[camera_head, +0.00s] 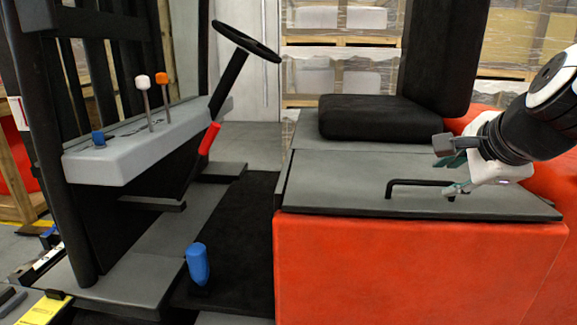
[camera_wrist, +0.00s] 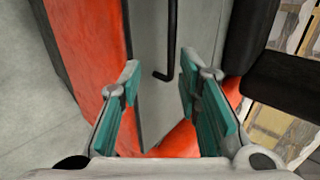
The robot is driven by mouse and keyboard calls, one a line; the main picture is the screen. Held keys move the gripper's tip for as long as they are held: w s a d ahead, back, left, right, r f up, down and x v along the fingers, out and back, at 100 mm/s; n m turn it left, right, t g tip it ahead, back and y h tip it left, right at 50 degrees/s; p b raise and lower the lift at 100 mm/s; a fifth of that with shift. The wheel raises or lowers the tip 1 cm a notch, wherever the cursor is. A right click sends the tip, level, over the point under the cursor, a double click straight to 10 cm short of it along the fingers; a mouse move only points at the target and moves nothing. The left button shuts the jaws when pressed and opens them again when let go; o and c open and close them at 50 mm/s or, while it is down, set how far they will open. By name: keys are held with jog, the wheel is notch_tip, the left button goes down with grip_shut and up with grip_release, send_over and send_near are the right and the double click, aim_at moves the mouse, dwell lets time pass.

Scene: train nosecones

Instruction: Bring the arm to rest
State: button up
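My gripper (camera_head: 447,170) is at the right in the head view, above the grey panel of a red forklift. In the wrist view my gripper (camera_wrist: 160,80) shows two teal-padded fingers spread apart with nothing between them. A black bar handle (camera_head: 420,184) stands on the grey panel (camera_head: 340,182), close to the fingers in the head view. In the wrist view the handle (camera_wrist: 171,45) shows beyond the fingertips, apart from them. My arm comes in from the right edge.
A black seat (camera_head: 375,118) stands behind the panel. A console (camera_head: 145,140) with white and orange levers, a steering wheel (camera_head: 245,42), a red lever (camera_head: 209,138) and a blue knob (camera_head: 197,264) are to the left. Wrapped pallets (camera_head: 340,75) stand at the back.

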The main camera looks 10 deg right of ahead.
jog(key=shift+s+r, duration=0.25)
jog(key=shift+s, duration=0.1)
jog(key=s+a+f+n+g+y, duration=0.35)
jog(key=s+a+f+n, duration=0.25)
jog(key=s+a+n, duration=0.4)
jog(key=s+a+f+n+g+h, duration=0.1)
jog(key=s+f+n+g, duration=0.2)
jog(key=s+n, duration=0.35)
jog(key=s+a+f+n+g+h, duration=0.1)
jog(key=s+f+n+g, duration=0.25)
jog(key=s, duration=0.55)
notch_tip(320, 180, up, 23)
jog(key=t+p, duration=0.4)
jog(key=p, duration=1.6)
jog(key=shift+w+a+t+p, duration=0.15)
jog(key=shift+a+t+p, duration=0.05)
jog(key=shift+t+p, duration=0.1)
jog(key=shift+y, duration=0.25)
